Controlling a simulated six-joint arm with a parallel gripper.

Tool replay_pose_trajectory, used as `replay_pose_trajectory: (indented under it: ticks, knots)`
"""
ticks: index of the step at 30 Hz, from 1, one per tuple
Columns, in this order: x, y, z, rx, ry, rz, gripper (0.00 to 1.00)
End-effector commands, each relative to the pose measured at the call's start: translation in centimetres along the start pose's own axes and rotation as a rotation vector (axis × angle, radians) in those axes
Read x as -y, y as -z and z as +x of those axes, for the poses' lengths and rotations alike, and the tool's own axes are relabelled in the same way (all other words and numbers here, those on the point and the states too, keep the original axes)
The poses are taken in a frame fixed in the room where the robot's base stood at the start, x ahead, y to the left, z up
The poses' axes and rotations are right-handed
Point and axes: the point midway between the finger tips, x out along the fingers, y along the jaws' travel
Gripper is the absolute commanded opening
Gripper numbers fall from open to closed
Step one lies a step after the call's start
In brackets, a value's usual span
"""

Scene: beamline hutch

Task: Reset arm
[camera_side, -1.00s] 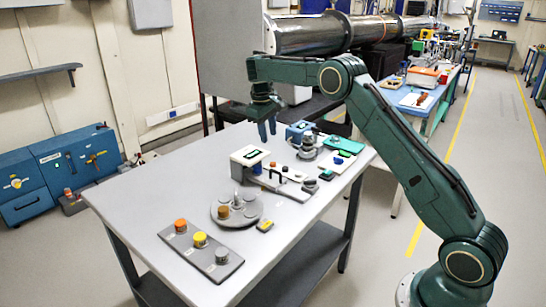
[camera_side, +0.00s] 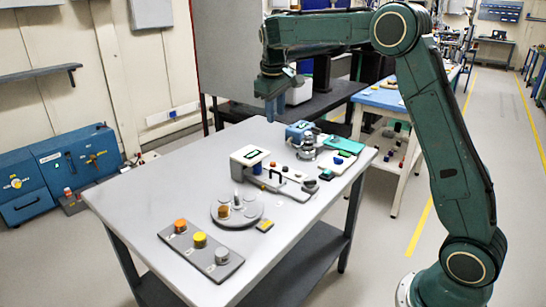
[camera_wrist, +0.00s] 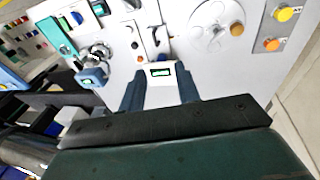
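My gripper (camera_side: 275,108) hangs in the air above the back part of the grey table (camera_side: 170,170), fingers pointing down. In the wrist view its two dark blue fingers (camera_wrist: 160,84) stand apart with nothing held between them. A white box with a green display (camera_side: 250,158) sits on the table below. In the wrist view this white box (camera_wrist: 160,71) shows between the fingers, further away than they are.
A round grey disc (camera_side: 237,210) carries small cylinders. A dark strip (camera_side: 202,250) bears orange, yellow and grey knobs. A blue device (camera_side: 298,131) and a green case (camera_side: 345,145) stand at the back. The table's left side is clear.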

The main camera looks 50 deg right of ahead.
Motion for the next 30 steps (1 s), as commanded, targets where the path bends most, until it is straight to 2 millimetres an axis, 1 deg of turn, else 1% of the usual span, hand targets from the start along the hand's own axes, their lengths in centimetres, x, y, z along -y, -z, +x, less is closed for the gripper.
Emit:
replay_pose_trajectory:
  ticks: [1, 6, 11, 15, 21, 25, 30]
  knots:
    - [0.3, -0.8, -1.2, -0.015, 0.000, -0.002, 0.33]
    - [1.4, -3.6, -4.0, -0.055, 0.004, 0.004, 0.33]
    - [2.6, -6.4, -6.2, -0.094, 0.012, 0.008, 0.33]
    - [3.7, -9.1, -7.8, -0.128, 0.021, 0.013, 0.33]
    - [5.4, -13.2, -9.4, -0.176, 0.040, 0.021, 0.33]
    - [6.5, -16.0, -10.0, -0.207, 0.055, 0.024, 0.33]
    - [8.1, -19.8, -10.3, -0.245, 0.079, 0.032, 0.33]
